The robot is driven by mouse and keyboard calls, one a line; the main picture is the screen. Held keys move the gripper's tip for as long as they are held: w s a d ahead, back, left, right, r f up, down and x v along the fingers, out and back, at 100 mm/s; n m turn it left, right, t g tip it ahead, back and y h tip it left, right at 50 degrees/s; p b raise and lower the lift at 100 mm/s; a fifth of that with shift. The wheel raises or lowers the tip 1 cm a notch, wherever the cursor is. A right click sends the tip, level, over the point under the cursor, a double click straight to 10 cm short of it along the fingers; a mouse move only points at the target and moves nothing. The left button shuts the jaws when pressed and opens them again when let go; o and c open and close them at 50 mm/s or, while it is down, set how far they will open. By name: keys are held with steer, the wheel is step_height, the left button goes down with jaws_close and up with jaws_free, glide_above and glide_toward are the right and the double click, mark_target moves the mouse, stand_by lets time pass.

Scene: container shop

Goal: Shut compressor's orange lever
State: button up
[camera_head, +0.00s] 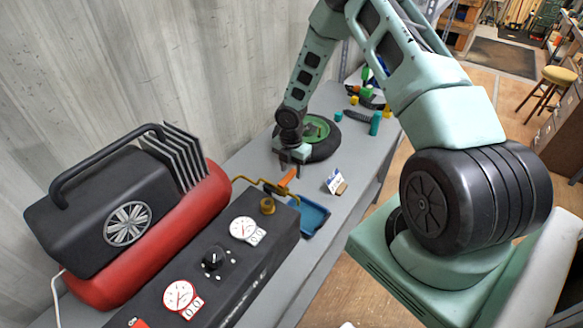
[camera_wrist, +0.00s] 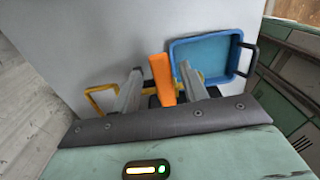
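The orange lever (camera_head: 288,177) stands at the far end of the compressor (camera_head: 150,245), beside the yellow pipe (camera_head: 246,181). My gripper (camera_head: 294,166) is just above and behind the lever in the head view, pointing down. In the wrist view the lever (camera_wrist: 162,78) rises between the two fingers of my gripper (camera_wrist: 162,88), nearer the right finger. The fingers are apart, with a visible gap on the left side of the lever. The lever's lower end and pivot are hidden in the wrist view.
A blue tray (camera_head: 310,219) lies beside the compressor's black gauge panel (camera_head: 222,268). A small white and blue card (camera_head: 334,181) stands on the grey bench (camera_head: 262,149). A black-and-green wheel (camera_head: 322,146) lies behind my gripper. A grey wall is on the left.

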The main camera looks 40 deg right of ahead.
mark_target(291, 173)
step_height(291, 173, up, 17)
steer(key=b, duration=0.3)
steer(key=shift+r, duration=0.2)
stand_by(0.5)
steer(key=s+a+r+m+b, duration=0.1)
steer(key=s+a+m, duration=0.1)
steer(key=a, duration=0.5)
steer(key=s+a+r+m+b, duration=0.1)
steer(key=s+a+b, duration=0.15)
steer(key=a, duration=0.35)
steer(key=s+a+m+b, duration=0.2)
steer(key=s+a+m, duration=0.3)
steer(key=s+a, duration=0.3)
steer(key=s+a+m+b, duration=0.2)
steer(key=s+a+m, duration=0.3)
steer(key=s, duration=1)
steer(key=a, duration=0.3)
steer(key=shift+s+r+m+y+b, duration=0.15)
steer(key=shift+s+m+y+b, duration=0.15)
steer(key=shift+a, duration=0.1)
steer(key=shift+c, duration=0.3)
steer(key=shift+c, duration=0.5)
steer(key=shift+a, duration=0.1)
